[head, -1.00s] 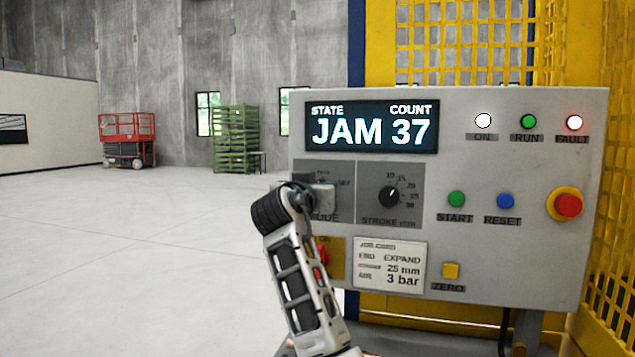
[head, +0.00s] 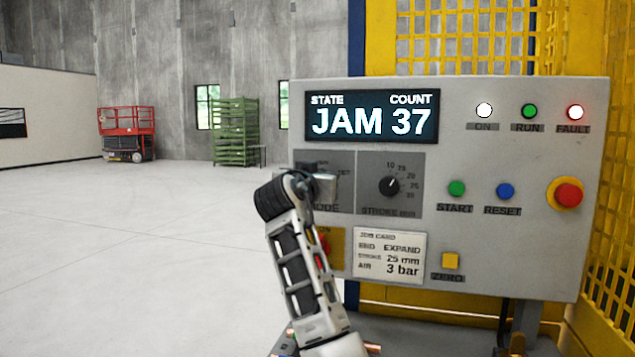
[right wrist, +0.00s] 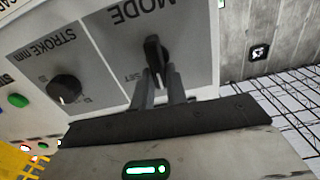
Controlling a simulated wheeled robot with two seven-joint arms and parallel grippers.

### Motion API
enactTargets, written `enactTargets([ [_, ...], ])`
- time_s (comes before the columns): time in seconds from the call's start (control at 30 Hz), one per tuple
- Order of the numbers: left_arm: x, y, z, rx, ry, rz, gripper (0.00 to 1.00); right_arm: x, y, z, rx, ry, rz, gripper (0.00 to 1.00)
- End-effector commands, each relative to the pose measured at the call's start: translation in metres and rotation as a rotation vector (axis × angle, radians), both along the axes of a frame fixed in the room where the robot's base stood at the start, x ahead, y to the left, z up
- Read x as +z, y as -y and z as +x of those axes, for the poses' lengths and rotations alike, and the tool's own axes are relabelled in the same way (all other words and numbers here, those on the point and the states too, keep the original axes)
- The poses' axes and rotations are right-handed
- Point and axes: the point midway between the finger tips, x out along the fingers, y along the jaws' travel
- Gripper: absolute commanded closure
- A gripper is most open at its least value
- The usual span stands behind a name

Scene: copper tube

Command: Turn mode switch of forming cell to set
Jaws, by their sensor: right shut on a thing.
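The grey forming cell panel (head: 460,180) faces me, and its display (head: 372,122) reads JAM 37. My right gripper (head: 324,186) is at the MODE plate (head: 340,163) on the panel's left side and hides most of the switch there. In the right wrist view the black mode switch knob (right wrist: 154,52) shows upside down, with SET printed beside it. The right gripper's fingers (right wrist: 158,88) are shut on the knob, one on each side. I cannot tell for sure which mark the knob points to. My left gripper is not in view.
The stroke dial (head: 390,186) sits right of the MODE plate. A red knob, partly hidden by my arm, and a job card (head: 389,257) are below. START (head: 457,188), RESET (head: 505,191) and a red stop button (head: 567,194) are farther right.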

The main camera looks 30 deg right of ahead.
Motion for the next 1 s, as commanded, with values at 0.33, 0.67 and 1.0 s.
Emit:
enactTargets([
  [0.33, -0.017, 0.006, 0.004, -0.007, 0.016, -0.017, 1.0, -0.006, 0.001, -0.003, 0.002, 0.202, 0.175, 1.0],
  [0.67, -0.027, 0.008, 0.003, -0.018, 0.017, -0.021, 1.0, -0.007, 0.004, -0.005, 0.001, 0.438, 0.377, 1.0],
  [1.0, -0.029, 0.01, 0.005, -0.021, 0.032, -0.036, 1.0, -0.008, 0.006, -0.008, -0.001, 0.637, 0.548, 1.0],
])
